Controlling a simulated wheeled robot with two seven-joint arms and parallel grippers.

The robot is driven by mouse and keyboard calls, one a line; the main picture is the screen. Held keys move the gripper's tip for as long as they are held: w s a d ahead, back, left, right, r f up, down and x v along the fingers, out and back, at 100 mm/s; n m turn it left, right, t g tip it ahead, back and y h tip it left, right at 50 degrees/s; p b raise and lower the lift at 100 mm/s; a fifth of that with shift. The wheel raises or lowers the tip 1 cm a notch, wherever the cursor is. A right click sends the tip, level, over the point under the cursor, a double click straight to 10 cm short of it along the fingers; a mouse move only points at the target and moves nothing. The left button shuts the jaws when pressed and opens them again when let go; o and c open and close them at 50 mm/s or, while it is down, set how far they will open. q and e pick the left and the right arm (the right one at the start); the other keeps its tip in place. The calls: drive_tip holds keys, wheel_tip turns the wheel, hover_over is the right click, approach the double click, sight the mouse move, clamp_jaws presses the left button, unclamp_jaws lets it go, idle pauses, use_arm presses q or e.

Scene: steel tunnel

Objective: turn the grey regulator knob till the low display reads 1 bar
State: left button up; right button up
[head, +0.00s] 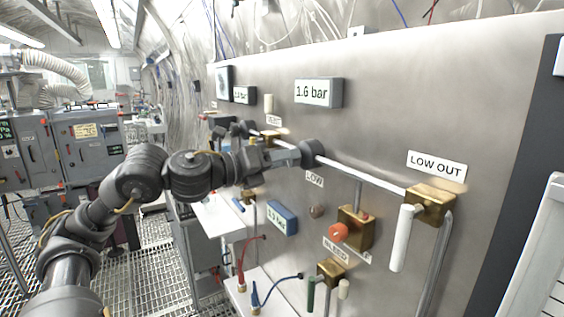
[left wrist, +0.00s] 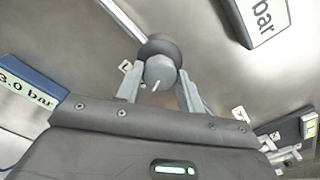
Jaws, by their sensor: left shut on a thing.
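The grey regulator knob (left wrist: 159,71) sits on a dark round body (head: 312,152) on the steel panel, above a label reading LOW. My left gripper (head: 298,157) reaches in from the left and is shut on the knob. In the left wrist view its two fingers lie on either side of the knob, and a pale mark line shows on the knob's face. The display above the knob (head: 318,93) reads 1.6 bar; only "bar" shows of it in the left wrist view (left wrist: 262,14). My right gripper is not in view.
A blue-framed display (head: 282,217) hangs lower left; it reads 3.0 bar in the left wrist view (left wrist: 28,90). A brass LOW OUT valve (head: 431,204) with a white handle is at right. A red-knobbed brass valve (head: 355,228) sits below. A pipe runs across the panel.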

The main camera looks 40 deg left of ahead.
use_arm(q)
drive_tip(key=shift+r+n, duration=0.1)
drive_tip(key=shift+n, duration=0.6)
drive_tip(key=o, duration=1)
drive_tip(key=shift+a, duration=0.1)
